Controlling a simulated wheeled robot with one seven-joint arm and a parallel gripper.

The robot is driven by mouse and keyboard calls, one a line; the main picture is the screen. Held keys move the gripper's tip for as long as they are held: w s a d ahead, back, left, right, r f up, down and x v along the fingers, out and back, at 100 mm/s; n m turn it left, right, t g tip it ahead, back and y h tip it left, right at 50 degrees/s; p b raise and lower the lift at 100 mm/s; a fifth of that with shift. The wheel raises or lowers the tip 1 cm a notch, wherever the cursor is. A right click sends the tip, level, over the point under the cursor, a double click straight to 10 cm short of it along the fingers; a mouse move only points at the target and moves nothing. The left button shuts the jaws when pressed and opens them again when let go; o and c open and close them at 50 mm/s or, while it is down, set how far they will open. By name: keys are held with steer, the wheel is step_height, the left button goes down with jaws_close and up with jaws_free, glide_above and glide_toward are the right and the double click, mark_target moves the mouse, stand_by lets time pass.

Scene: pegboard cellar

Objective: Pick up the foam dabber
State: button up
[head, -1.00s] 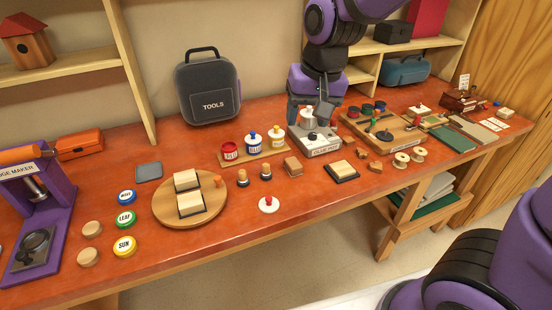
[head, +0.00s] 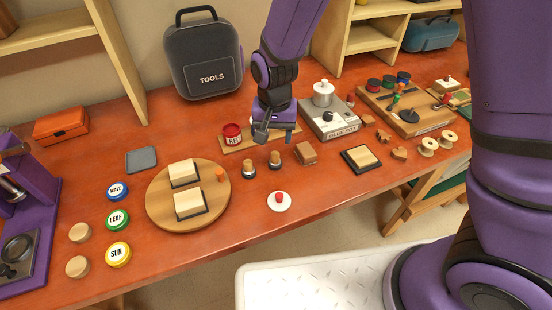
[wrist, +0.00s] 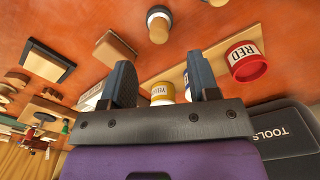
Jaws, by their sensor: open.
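I cannot tell which is the foam dabber. One dabber (wrist: 158,24) shows in the wrist view, beyond my fingertips; the other is mostly cut off at the top edge. My gripper (head: 268,133) hangs just behind the dabbers, in front of the paint pot rack. In the wrist view my gripper (wrist: 163,75) has its fingers apart, with nothing held between them.
The red pot (head: 231,134) stands on the rack; the yellow pot (wrist: 162,92) shows between my fingers. A wooden block (head: 305,153) sits right of the dabbers. A round board (head: 165,220) with pads lies left. A white disc with red knob (head: 279,202) lies in front.

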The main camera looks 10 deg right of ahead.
mark_target(275, 154)
steer(key=shift+s+f, duration=0.1)
steer(key=shift+f, duration=3.6)
steer(key=shift+c, duration=0.4)
steer(key=c, duration=0.9)
